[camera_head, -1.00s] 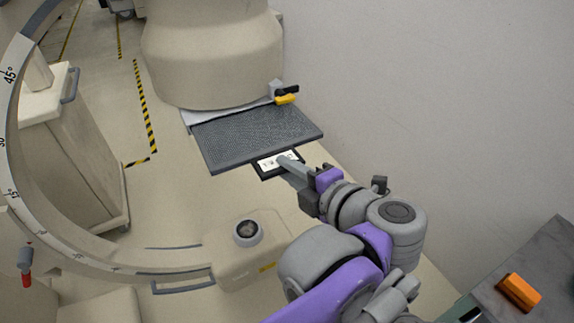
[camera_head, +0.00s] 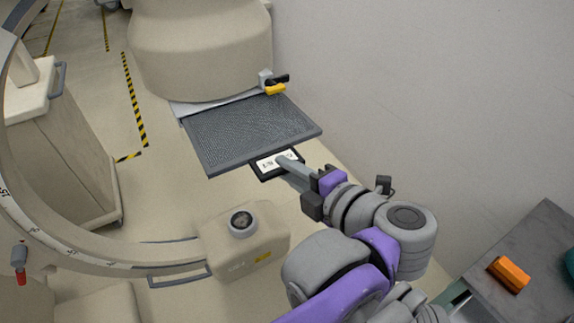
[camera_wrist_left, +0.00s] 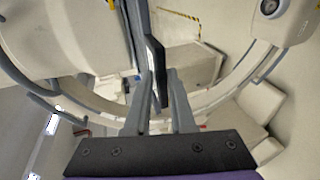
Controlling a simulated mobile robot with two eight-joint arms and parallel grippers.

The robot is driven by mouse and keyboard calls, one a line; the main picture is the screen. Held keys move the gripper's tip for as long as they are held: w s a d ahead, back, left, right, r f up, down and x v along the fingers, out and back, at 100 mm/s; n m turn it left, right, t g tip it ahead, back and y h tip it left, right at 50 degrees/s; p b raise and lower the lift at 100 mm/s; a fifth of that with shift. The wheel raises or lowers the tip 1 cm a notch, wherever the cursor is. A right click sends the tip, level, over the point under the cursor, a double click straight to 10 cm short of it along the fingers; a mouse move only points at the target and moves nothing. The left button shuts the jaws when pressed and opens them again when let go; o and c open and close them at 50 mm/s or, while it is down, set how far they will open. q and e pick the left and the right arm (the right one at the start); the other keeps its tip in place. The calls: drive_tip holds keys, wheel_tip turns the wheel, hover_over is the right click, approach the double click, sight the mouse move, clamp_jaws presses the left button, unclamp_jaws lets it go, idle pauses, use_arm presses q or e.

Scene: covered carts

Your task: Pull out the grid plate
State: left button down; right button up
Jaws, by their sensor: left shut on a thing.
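The grid plate (camera_head: 250,130) is a dark grey perforated panel extending from under a large beige housing in the head view. A dark-framed handle with a white label (camera_head: 268,161) is on its near edge. My left gripper (camera_head: 284,164) is shut on this handle, with the plate roughly level. In the left wrist view, the fingers (camera_wrist_left: 158,85) are on both sides of the dark handle (camera_wrist_left: 155,62), and the plate (camera_wrist_left: 135,35) shows nearly edge-on. The plate's far end is hidden by the housing. My right gripper is not in view.
The beige housing (camera_head: 200,50) stands behind the plate, with a yellow-tipped clamp (camera_head: 274,89) by its far right corner. A beige curved arm with a boxy unit (camera_head: 240,240) lies below. A white wall (camera_head: 420,90) is close on the right. An orange block (camera_head: 509,274) lies on a grey table.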

use_arm(q)
drive_tip(key=s+d, duration=0.4)
drive_tip(key=s, duration=0.2)
drive_tip(key=shift+s+d, duration=0.2)
drive_tip(key=shift+s, duration=0.1)
idle(1.8)
drive_tip(key=shift+s+d, duration=0.1)
drive_tip(key=shift+s, duration=0.05)
